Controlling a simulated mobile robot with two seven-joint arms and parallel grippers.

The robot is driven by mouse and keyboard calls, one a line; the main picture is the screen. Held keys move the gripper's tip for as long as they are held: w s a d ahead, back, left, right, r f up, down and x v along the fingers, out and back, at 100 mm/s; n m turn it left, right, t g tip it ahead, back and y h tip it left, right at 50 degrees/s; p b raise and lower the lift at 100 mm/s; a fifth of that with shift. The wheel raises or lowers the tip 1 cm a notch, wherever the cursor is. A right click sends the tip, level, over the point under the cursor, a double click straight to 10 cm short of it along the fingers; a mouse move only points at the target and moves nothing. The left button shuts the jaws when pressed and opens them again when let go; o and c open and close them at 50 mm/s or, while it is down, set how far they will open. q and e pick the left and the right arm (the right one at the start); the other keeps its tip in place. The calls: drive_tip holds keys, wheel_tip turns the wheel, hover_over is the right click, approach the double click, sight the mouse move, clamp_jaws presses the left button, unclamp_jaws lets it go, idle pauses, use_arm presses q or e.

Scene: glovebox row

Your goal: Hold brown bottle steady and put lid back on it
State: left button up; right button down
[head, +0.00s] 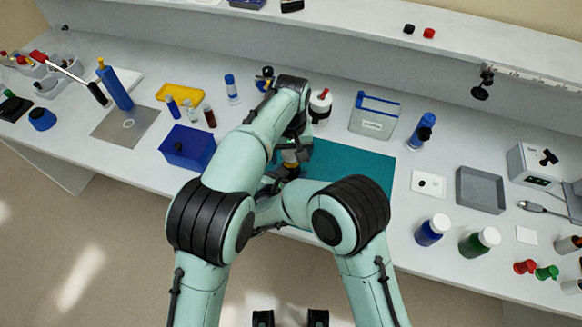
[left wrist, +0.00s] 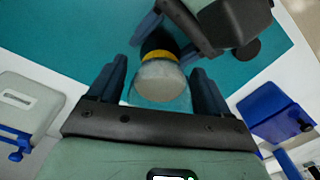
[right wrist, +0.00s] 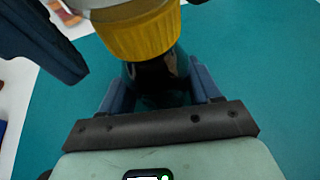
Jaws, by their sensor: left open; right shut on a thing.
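The brown bottle (right wrist: 158,75) stands on the teal mat (head: 350,165) and looks nearly black. My right gripper (right wrist: 157,92) is shut on its body from the side. A yellow ribbed lid (right wrist: 138,35) with a pale grey top sits at the bottle's mouth; I cannot tell whether it is seated. The lid's pale top also shows in the left wrist view (left wrist: 160,82). My left gripper (left wrist: 160,72) is open, with one finger on either side of the lid. In the head view my arms hide most of the bottle.
A blue box (head: 187,147) stands left of the mat. A grey-white rack (head: 374,118) and a red-tipped bottle (head: 320,103) stand behind it. Blue (head: 430,231) and green (head: 478,243) bottles with white lids stand at the right. The mat's right part is clear.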

use_arm(q)
drive_tip(key=c, duration=1.1)
drive_tip(key=o, duration=1.3)
drive_tip(key=shift+c, duration=0.2)
drive_tip(key=shift+r, duration=0.1)
wheel_tip(320, 180, up, 12)
drive_tip(key=shift+f, duration=0.1)
use_arm(e)
drive_tip(key=shift+c, duration=0.8)
unclamp_jaws()
